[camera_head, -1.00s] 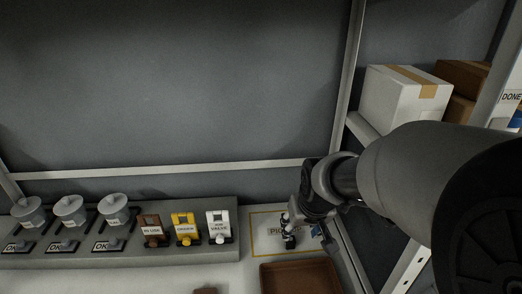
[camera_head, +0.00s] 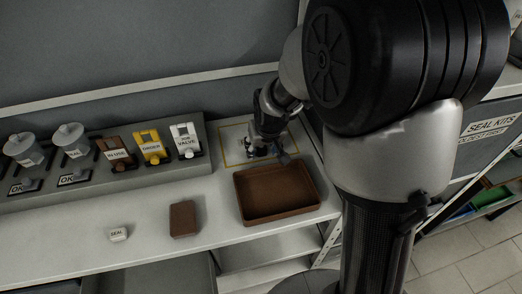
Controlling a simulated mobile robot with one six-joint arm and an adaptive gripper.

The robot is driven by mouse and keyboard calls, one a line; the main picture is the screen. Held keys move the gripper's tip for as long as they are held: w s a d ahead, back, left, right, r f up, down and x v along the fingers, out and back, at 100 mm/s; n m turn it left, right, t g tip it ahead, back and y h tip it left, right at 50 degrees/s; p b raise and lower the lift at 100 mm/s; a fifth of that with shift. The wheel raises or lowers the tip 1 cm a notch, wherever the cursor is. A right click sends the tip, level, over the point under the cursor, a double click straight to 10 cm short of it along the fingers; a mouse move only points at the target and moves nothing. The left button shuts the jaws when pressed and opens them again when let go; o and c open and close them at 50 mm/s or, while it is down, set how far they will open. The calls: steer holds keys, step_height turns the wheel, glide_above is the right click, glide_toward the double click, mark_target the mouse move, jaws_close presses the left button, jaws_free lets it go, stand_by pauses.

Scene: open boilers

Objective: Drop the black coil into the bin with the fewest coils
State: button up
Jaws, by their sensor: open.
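My gripper (camera_head: 264,148) is open, pointing down over the yellow-outlined mat (camera_head: 229,151) at the back of the shelf, behind the brown tray. Small dark and bluish shapes show at its fingers, and I cannot tell what they are or whether they touch it. I cannot make out a black coil or any bin holding coils. The brown tray (camera_head: 242,216) looks empty.
A brown block (camera_head: 183,219) and a small white piece marked SEAL (camera_head: 118,234) lie on the white shelf. A grey stand (camera_head: 207,160) at the back holds brown, yellow and white holders and grey lidded cups.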

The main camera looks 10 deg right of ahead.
jaws_close()
stand_by(0.6)
